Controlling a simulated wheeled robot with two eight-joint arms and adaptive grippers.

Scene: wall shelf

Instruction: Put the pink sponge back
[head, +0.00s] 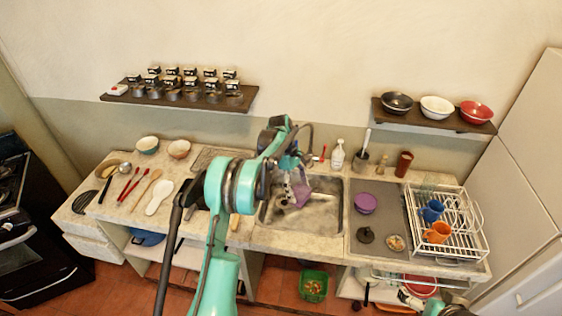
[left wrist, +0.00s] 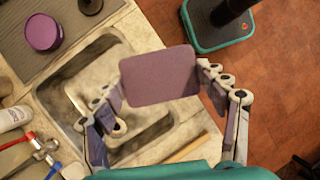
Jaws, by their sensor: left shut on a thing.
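The pink sponge (left wrist: 160,76), a mauve rounded slab, is held between the two fingers of my left gripper (left wrist: 158,92) in the left wrist view. In the head view my left gripper (head: 292,180) is over the sink (head: 320,212), and the sponge (head: 301,194) shows just below it, partly covered by the fingers. It looks held above the basin, clear of the floor of the sink. My right gripper (head: 412,298) shows only in part at the bottom right of the head view, low in front of the counter; its fingers are unclear.
A faucet (head: 308,135) stands behind the sink. A soap bottle (head: 337,155), a purple tub (head: 365,203) and a dish rack (head: 458,235) with cups are to the right. Wall shelves (head: 245,101) (head: 440,116) carry jars and bowls. Spoons (head: 158,197) lie on the left counter.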

